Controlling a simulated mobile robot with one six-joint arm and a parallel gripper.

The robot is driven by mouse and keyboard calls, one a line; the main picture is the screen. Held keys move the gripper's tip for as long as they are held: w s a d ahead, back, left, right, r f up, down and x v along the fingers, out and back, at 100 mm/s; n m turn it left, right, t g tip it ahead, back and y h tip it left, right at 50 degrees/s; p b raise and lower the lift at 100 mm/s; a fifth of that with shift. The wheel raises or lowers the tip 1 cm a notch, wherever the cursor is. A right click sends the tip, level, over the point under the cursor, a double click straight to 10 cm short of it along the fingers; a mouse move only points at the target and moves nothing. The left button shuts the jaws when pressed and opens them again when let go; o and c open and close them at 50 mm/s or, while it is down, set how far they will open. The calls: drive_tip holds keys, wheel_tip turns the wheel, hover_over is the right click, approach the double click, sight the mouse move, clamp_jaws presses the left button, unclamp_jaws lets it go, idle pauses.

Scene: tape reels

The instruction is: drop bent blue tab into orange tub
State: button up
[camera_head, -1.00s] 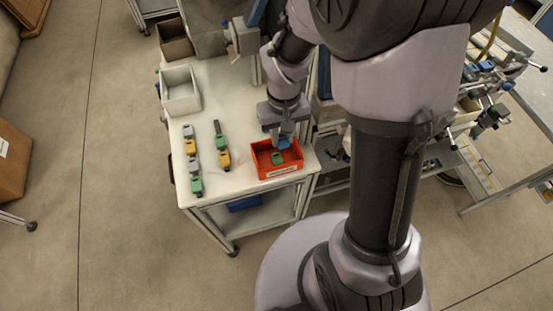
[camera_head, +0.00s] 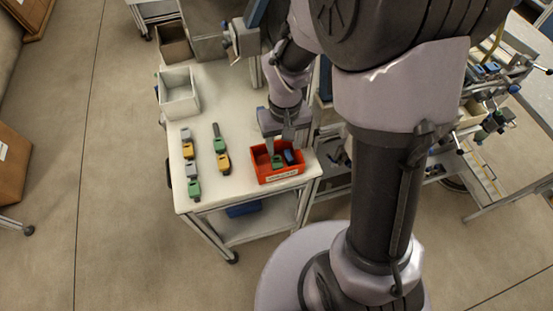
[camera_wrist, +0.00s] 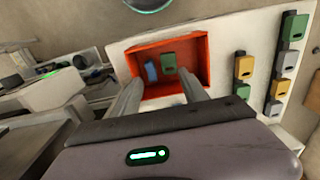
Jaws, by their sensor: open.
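The blue tab (camera_head: 289,157) lies inside the orange tub (camera_head: 279,179), beside a green tab (camera_head: 277,161). In the wrist view the blue tab (camera_wrist: 151,71) and the green tab (camera_wrist: 169,63) lie apart on the floor of the tub (camera_wrist: 203,50). Whether the blue tab is bent is too small to tell. My gripper (camera_head: 282,146) is above the back of the tub. In the wrist view its two fingers (camera_wrist: 160,92) are spread with nothing between them.
Two rows of grey, yellow and green tabs (camera_head: 221,146) stand on the white table (camera_head: 220,90) left of the tub. A white bin (camera_head: 178,98) and a brown bin (camera_head: 174,42) are at the back left. The table's front edge is close to the tub.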

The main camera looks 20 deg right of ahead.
wheel_tip(320, 180, up, 17)
drive_tip(key=p, duration=0.5)
drive_tip(key=shift+f, duration=0.2)
drive_tip(key=s+a+f+m+t+y+b, duration=0.1)
drive_tip(key=s+a+f+m+t+b, duration=0.1)
drive_tip(key=s+b, duration=0.4)
drive_tip(key=s+a+f+m+t+y+b, duration=0.1)
drive_tip(key=s+a+m+t+b, duration=0.1)
drive_tip(key=s+b, duration=0.5)
drive_tip(key=shift+f+t, duration=0.35)
drive_tip(key=shift+t, duration=0.55)
